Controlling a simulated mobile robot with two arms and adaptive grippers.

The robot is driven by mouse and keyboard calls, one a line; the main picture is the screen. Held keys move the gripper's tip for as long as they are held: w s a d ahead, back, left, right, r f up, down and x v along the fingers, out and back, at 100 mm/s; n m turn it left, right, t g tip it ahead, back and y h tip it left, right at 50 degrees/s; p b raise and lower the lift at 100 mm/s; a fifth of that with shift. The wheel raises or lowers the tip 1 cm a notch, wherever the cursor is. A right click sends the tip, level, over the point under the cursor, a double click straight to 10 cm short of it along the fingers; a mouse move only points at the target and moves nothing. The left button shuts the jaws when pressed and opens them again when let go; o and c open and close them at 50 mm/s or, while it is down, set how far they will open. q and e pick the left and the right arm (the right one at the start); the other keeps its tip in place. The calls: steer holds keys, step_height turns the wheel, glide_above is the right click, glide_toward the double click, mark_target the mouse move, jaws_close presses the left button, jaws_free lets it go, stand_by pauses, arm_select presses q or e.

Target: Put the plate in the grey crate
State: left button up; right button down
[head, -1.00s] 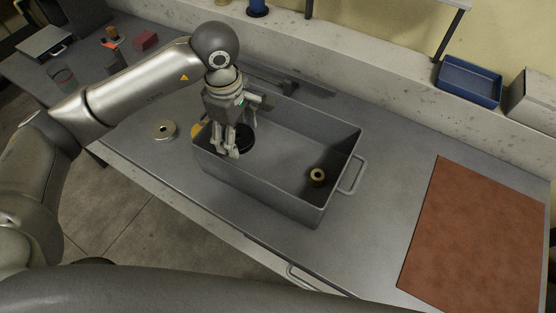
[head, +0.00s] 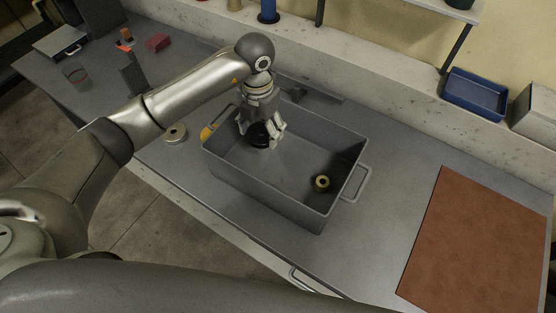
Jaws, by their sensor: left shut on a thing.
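The grey crate (head: 285,196) stands on the bench in the middle of the head view, open at the top. My left gripper (head: 262,137) is over the left part of the crate, pointing down, with its fingers below the level of the back rim. It is shut on a black round plate (head: 260,140), which the fingers partly cover. I cannot tell whether the plate touches the crate floor. My right gripper is not in view.
A small brass-coloured ring (head: 322,182) lies inside the crate. A pale disc (head: 175,133) and a yellow thing (head: 208,132) are left of the crate. A brown mat (head: 476,243) lies to the right, with bare bench between. A blue tray (head: 475,95) is at the back right.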

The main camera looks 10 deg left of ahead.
mark_target(263, 157)
arm_select(q)
step_height(263, 157, down, 8)
steer(key=shift+s+f+p, duration=0.1)
steer(key=shift+f+p, duration=0.1)
steer(key=shift+p, duration=0.8)
steer(key=shift+f, duration=0.3)
steer(key=shift+f, duration=0.1)
steer(key=shift+f, duration=0.15)
steer(key=o, duration=1.5)
